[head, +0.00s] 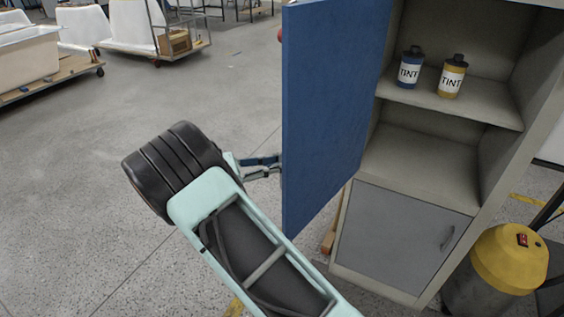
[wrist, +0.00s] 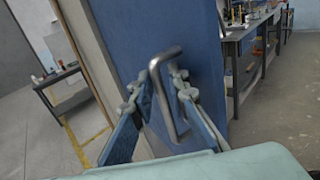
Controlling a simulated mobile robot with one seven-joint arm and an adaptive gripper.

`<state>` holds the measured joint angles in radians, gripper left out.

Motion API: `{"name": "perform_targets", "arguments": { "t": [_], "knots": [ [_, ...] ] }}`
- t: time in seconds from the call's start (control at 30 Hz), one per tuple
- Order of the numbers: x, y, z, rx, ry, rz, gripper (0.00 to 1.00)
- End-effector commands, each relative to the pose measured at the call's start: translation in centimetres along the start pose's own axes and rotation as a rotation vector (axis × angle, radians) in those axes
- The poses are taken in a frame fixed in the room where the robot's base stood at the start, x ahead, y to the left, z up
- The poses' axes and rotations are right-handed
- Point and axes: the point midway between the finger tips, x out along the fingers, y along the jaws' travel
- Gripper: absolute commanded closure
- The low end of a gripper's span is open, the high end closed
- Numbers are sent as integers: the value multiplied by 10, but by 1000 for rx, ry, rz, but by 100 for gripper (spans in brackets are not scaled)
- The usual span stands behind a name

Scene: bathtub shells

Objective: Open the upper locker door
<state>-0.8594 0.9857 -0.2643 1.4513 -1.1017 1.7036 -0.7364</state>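The locker's upper door (head: 335,105) is a blue panel, swung wide open in the head view, with the shelves behind it exposed. Its blue face (wrist: 205,50) fills the middle of the wrist view. A grey metal bar handle (wrist: 166,98) stands out from that face. My gripper (wrist: 166,76) has its two fingers on either side of the handle, spread with gaps beside the bar; firm contact is not visible. In the head view my gripper (head: 277,165) is at the door's outer side, its tips and the handle hidden behind the door.
The locker (head: 425,150) holds a blue tint can (head: 410,72) and a yellow tint can (head: 451,80) on its upper shelf. The grey lower door (head: 400,238) is shut. Open floor (head: 80,180) lies left; bathtub shells (head: 28,55) stand farther back.

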Motion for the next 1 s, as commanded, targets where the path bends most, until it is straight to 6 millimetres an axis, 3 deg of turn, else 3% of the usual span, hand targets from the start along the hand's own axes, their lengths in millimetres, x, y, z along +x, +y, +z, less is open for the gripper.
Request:
{"name": "perform_targets", "arguments": {
  "t": [0.27,0.73,1.0],
  "knots": [
    [-6,0,-1,1,1,1,85],
    [-97,0,-1,2,1,3,85],
    [-119,0,0,0,1,1,85]
  ]
}}
